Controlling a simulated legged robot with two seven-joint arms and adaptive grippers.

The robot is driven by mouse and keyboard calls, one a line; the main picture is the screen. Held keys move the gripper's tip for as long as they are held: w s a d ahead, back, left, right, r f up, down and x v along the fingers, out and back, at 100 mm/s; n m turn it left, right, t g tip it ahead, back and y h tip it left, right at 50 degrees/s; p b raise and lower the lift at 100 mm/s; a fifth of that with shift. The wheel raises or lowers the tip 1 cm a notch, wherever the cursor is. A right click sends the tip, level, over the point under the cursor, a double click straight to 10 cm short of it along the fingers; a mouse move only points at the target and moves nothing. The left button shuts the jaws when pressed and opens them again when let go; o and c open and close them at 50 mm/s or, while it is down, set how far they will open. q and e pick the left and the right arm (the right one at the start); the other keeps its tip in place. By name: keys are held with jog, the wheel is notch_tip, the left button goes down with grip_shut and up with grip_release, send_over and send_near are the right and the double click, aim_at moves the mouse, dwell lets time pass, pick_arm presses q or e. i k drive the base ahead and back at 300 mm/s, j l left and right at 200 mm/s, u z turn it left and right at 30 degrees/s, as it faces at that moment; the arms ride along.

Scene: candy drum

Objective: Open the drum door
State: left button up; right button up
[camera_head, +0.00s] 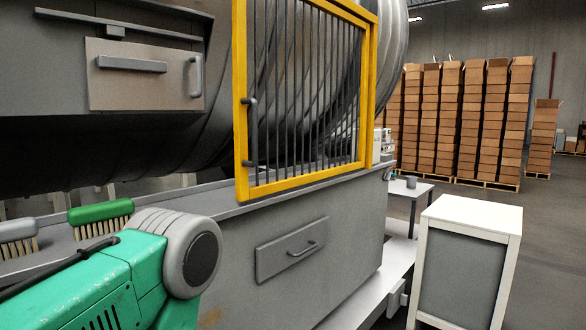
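The large ribbed grey drum (395,60) runs across the top of the machine. A yellow-framed barred gate (241,110) stands upright in front of it, with a dark vertical handle (253,130) on its left side. At the upper left, a beige panel (130,92) with a horizontal bar and a small vertical handle (195,77) lies flat against the grey housing. I cannot tell which of these is the drum door. A teal link of my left arm with a grey round joint shows at the lower left. Neither of my grippers is in view.
The grey machine base has a drawer-like panel with a handle (303,249). Two brushes, one green (100,212) and one grey (15,231), are at the left. A white-framed cabinet (465,260) stands at the lower right. Stacked boxes (470,120) fill the back; floor is open right.

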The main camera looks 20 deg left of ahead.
aim_at(181, 88)
jog(key=u, duration=1.3)
